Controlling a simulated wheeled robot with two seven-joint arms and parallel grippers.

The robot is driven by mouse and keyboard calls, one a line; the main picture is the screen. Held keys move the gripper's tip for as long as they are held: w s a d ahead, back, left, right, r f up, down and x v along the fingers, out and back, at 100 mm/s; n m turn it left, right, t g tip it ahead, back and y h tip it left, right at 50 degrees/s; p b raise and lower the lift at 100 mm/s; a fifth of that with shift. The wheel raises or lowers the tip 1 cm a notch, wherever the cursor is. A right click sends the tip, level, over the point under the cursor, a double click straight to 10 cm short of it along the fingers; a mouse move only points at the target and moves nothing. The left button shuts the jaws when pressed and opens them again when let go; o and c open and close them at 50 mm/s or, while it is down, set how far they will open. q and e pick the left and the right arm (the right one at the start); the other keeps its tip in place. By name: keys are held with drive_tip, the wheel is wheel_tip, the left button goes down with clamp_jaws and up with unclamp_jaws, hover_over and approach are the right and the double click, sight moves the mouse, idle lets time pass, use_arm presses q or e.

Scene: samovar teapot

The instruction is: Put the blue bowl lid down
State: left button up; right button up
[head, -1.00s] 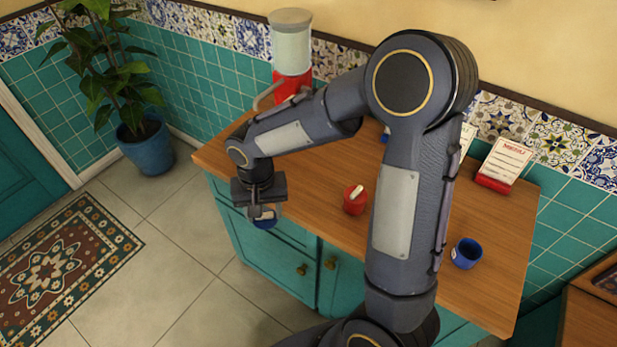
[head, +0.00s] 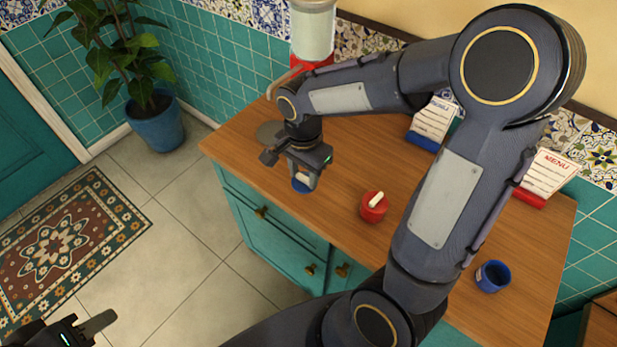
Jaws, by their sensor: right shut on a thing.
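My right gripper (head: 304,174) is shut on the blue bowl lid (head: 302,187), which has a pale handle. In the head view the lid appears over the left part of the wooden counter; I cannot tell whether it touches the wood. The open blue bowl (head: 493,277) stands on the counter at the right, beyond my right forearm. A red bowl (head: 374,209) with a red lid and pale handle stands right of the lid. My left gripper (head: 88,326) shows only partly at the bottom left, and its opening is unclear.
A red and glass samovar (head: 313,38) stands at the back, with a grey disc (head: 270,132) below its spout. A blue-based menu card (head: 431,124) and a red-based menu card (head: 552,178) stand along the back. Bare wood lies around the red bowl.

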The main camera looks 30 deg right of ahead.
drive_tip(key=f, duration=0.1)
drive_tip(key=w+d+f, duration=0.2)
drive_tip(key=shift+f, duration=0.25)
drive_tip(key=f, duration=0.3)
drive_tip(key=shift+w+d+f, duration=0.1)
drive_tip(key=shift+d+f, duration=0.1)
drive_tip(key=shift+f, duration=0.1)
drive_tip(key=o, duration=1.3)
drive_tip(key=shift+o, duration=0.2)
wheel_tip(320, 180, up, 11)
drive_tip(key=s+a+r+n+t+y, duration=0.2)
drive_tip(key=s+n, duration=0.4)
drive_tip(key=s, duration=0.2)
drive_tip(key=s+a+r+n+t+y, duration=0.1)
drive_tip(key=s+a+r+n+t, duration=0.1)
drive_tip(key=s+n, duration=0.4)
drive_tip(key=s+t, duration=0.1)
drive_tip(key=s, duration=0.2)
drive_tip(key=shift+r+t+y+p, duration=0.3)
drive_tip(key=shift+r+y, duration=0.05)
drive_tip(key=shift+y, duration=0.05)
